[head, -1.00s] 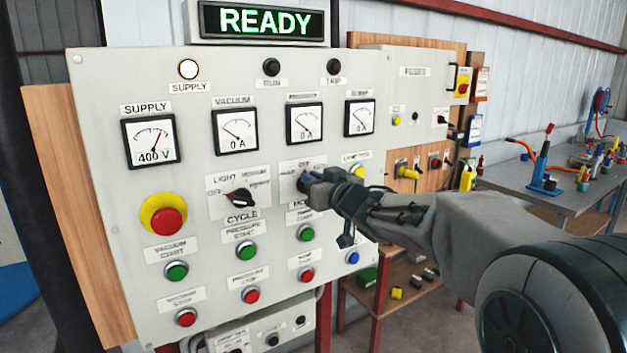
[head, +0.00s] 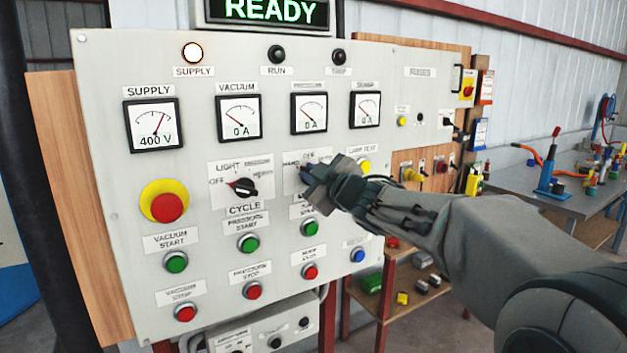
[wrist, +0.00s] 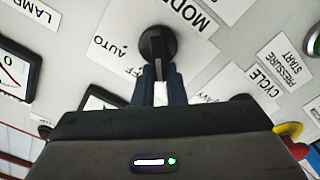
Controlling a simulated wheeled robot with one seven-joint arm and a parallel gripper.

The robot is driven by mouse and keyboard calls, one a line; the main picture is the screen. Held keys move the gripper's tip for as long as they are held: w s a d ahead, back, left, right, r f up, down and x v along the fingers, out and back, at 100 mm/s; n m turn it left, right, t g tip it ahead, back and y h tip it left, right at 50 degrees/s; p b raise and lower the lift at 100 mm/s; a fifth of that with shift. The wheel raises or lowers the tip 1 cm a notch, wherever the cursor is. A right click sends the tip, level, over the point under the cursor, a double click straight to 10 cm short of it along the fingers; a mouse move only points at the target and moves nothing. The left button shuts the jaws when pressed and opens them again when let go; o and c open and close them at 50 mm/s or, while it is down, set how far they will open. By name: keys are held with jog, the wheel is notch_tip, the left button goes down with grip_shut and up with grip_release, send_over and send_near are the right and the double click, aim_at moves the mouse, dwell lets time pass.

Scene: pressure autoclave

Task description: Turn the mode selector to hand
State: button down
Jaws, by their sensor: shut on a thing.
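The mode selector is a black rotary knob (wrist: 158,44) on a white label plate (head: 291,184) in the middle of the grey control panel. In the head view the plate shows small words at left, top and right; the left one looks like HAND. My gripper (head: 312,184) reaches in from the right and hides most of the knob. In the wrist view my gripper's fingers (wrist: 162,88) are shut on the knob's grip. AUTO and part of OFF show left of the knob there, and MODE shows upper right. Which word the knob points to cannot be told.
The cycle selector (head: 245,187) sits close left of my gripper. A green button (head: 307,228) lies just below and the yellow lamp test button (head: 363,166) just above right. A red emergency stop (head: 167,207) is farther left. The display (head: 268,11) reads READY.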

jog(key=shift+s+a+f+n+b, duration=0.15)
jog(key=shift+n+b, duration=0.25)
jog(key=shift+n, duration=0.4)
jog(key=c, duration=1.5)
grip_release()
jog(key=v, duration=1.3)
jog(key=shift+s+d, duration=0.3)
